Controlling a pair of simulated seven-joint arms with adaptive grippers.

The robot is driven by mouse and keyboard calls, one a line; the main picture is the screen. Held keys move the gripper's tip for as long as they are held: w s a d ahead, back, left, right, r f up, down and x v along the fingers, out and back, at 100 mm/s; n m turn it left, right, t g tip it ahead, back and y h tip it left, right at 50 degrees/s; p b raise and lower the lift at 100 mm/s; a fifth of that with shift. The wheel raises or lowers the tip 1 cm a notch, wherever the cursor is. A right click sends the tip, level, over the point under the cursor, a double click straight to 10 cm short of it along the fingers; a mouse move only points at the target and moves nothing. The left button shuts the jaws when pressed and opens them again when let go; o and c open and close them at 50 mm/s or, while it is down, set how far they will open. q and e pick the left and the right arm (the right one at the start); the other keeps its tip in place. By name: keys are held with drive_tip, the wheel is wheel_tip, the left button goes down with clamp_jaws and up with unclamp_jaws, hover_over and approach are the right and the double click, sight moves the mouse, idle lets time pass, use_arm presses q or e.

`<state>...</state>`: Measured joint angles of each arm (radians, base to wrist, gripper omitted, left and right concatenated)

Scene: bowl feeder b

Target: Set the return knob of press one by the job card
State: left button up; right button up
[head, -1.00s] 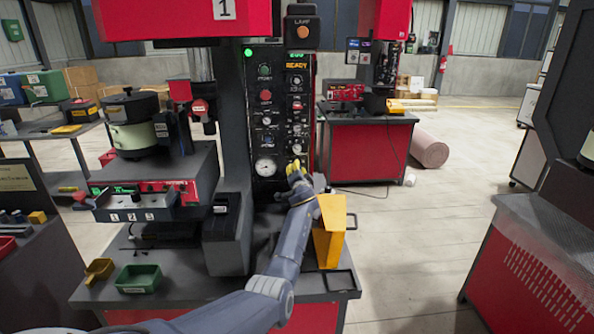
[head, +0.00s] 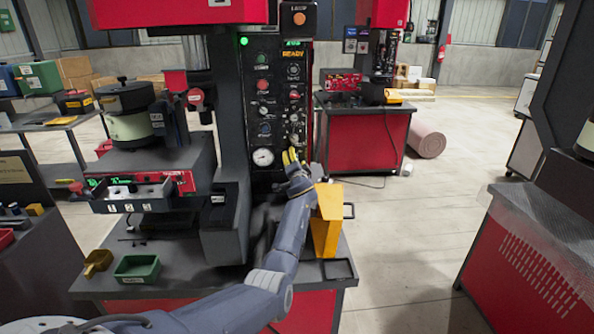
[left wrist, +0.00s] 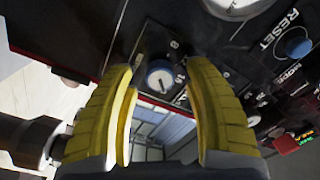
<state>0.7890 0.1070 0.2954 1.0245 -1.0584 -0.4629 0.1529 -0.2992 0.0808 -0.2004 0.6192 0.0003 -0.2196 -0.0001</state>
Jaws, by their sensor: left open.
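Press one's dark control panel (head: 262,95) stands upright at the centre of the head view, with a lit READY display, several knobs and a round gauge (head: 263,157). My left gripper (head: 291,156) is at the panel's lower right, beside the gauge. In the left wrist view its yellow fingers (left wrist: 162,70) are open, one on each side of a small round knob (left wrist: 160,80) with a pale face and a dark pointer. Numbers including 8 and 16 show around this knob. The fingers appear apart from it. I cannot read its name or find the job card.
A yellow-orange bracket (head: 326,222) stands on the bench just right of my left forearm. A green bin (head: 137,268) and a small yellow scoop (head: 97,262) lie at the bench's left. In the left wrist view, a blue RESET button (left wrist: 294,43) is at the right.

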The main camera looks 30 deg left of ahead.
use_arm(q)
drive_tip(key=v, duration=1.1)
idle(0.4)
